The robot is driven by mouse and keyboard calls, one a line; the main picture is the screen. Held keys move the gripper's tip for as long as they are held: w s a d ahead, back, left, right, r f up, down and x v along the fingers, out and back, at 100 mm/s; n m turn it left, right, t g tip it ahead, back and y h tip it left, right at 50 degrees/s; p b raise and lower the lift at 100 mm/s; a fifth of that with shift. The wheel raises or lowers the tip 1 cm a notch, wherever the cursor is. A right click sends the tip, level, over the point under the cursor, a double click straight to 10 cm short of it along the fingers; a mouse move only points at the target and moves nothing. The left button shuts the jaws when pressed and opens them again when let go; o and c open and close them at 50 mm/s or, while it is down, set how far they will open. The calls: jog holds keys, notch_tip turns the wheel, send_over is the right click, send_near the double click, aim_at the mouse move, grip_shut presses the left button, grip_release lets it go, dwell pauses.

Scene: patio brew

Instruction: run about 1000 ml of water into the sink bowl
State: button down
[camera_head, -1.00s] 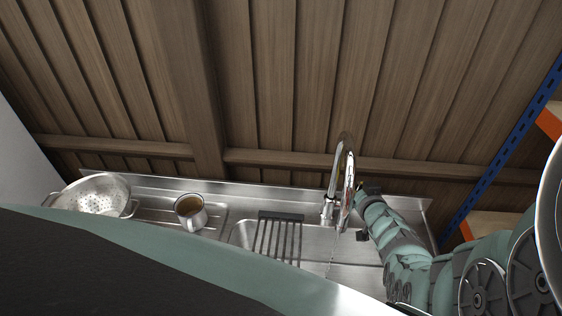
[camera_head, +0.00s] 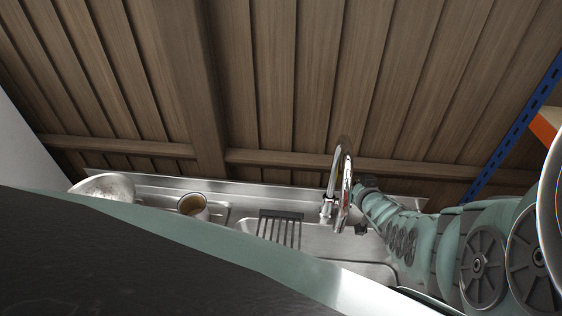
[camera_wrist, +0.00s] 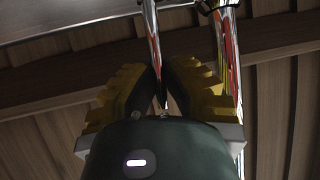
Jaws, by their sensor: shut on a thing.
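The chrome tap (camera_head: 342,160) stands at the back of the steel sink, its curved spout over the sink bowl (camera_head: 315,240). The bowl is partly hidden by my own body, and its water level cannot be seen. No clear water stream shows under the spout. My gripper (camera_head: 366,184) is just right of the tap, partly hidden. In the wrist view my gripper (camera_wrist: 165,82) has its yellow and black fingers closed around a slim chrome bar, which looks like the tap lever (camera_wrist: 151,35). A thicker chrome tube of the tap (camera_wrist: 228,65) passes beside the right finger.
A dark slotted rack (camera_head: 280,226) lies over the bowl's left part. A mug with brownish contents (camera_head: 192,204) stands on the drainer, and a metal colander (camera_head: 105,186) is farther left, partly hidden. A wooden wall is close behind; a blue shelf post (camera_head: 515,125) stands at right.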

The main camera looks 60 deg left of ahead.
jog(key=c, duration=1)
grip_release()
jog(key=shift+c, duration=0.2)
jog(key=shift+r, duration=0.1)
jog(key=shift+s+d, duration=0.1)
jog(key=shift+s+d, duration=0.1)
jog(key=shift+d, duration=0.05)
jog(key=s+d+r, duration=0.1)
jog(key=s+d, duration=0.5)
jog(key=d, duration=0.6)
jog(key=shift+s+d, duration=0.15)
jog(key=shift+d, duration=0.15)
jog(key=shift+r, duration=0.15)
